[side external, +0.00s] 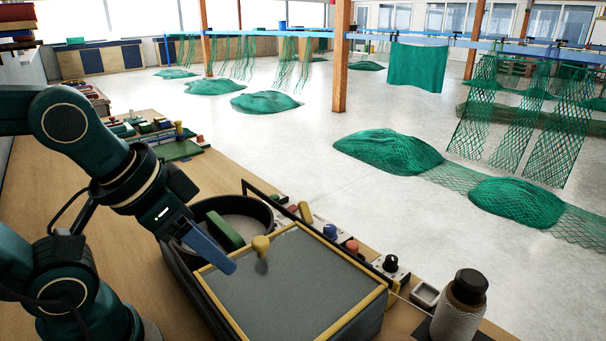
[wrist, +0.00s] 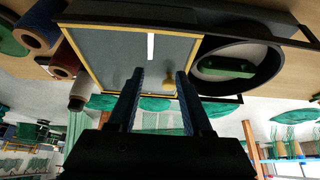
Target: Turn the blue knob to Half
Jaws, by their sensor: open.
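A small blue knob (side external: 330,231) sits in the row of controls along the far edge of the grey-topped case, in the side external view. Its pointer and any Half mark are too small to read. I cannot make out the knob in the wrist view. My gripper (side external: 232,268) is over the near left part of the grey panel, apart from the blue knob. In the wrist view my gripper (wrist: 161,73) has its two blue fingers spread, with nothing held between them.
The grey panel (side external: 290,290) has a yellow rim and a yellow-topped peg (side external: 261,243). A red knob (side external: 352,246) and a black knob (side external: 391,262) share the row. A round black bowl (side external: 262,207) holds a green block (side external: 224,230). A twine spool (side external: 460,312) stands right.

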